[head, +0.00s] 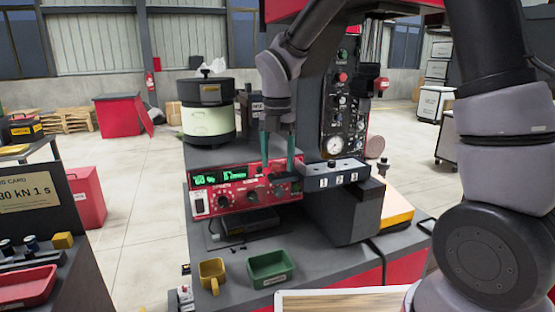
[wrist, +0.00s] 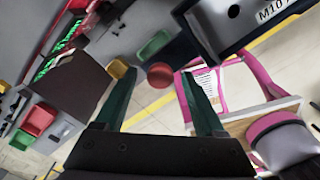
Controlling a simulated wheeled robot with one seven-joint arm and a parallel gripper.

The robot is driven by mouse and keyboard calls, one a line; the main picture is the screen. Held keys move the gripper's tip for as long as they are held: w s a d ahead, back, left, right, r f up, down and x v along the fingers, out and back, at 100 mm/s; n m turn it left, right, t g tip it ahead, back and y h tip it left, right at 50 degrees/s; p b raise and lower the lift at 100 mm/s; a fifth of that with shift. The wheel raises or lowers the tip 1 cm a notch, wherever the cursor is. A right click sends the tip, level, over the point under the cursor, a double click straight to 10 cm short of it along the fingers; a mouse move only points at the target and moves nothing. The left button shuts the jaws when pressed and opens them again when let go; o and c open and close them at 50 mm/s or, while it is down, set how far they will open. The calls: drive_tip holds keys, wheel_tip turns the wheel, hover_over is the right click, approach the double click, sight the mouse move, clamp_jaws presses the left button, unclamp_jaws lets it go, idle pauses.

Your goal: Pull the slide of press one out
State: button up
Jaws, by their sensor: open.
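The press (head: 345,95) is a tall dark column with gauges and buttons, behind the bench. A grey block numbered 1, 2, 3 (head: 336,176) sits at its front, on a dark base (head: 342,212); I cannot tell for certain whether this is the slide. My gripper (head: 278,172) hangs with its green fingers pointing down, in front of the red control box and just left of the numbered block. In the wrist view the fingers (wrist: 155,82) are spread, with nothing between them. Whether they touch anything is unclear.
The red control box (head: 245,190) with green digits stands close to my fingers. A yellow cup (head: 212,273) and green tray (head: 270,267) are at the bench front. A red tray (head: 27,285) lies on the left bench.

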clamp_jaws()
idle(1.4)
